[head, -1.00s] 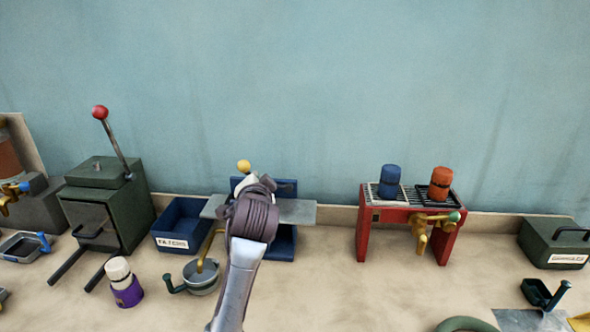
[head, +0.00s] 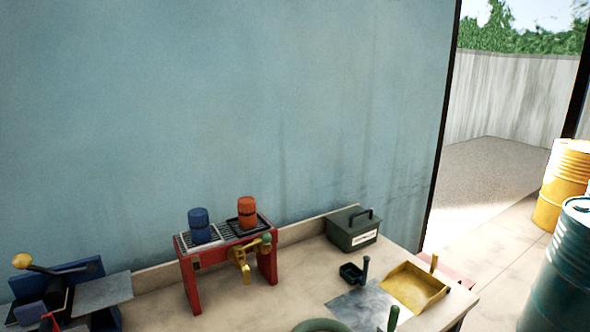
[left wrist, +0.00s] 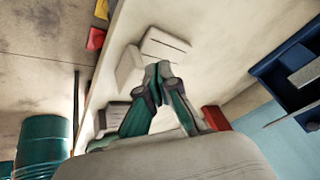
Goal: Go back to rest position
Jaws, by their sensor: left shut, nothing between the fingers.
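My left gripper (left wrist: 158,78) shows in the left wrist view with its two dark grey and green fingers meeting at the tips. It is shut and empty, in front of a pale surface with pale blocks (left wrist: 164,44) beyond the fingertips. In the head view neither of my grippers is clearly visible. My right gripper is in neither view.
In the head view a red stand (head: 190,284) holds a blue container (head: 201,228) and an orange container (head: 247,213). A green box (head: 352,232) and yellow dustpan (head: 413,288) lie right. Beyond the bench edge stand a yellow drum (head: 562,190) and teal drum (head: 570,270).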

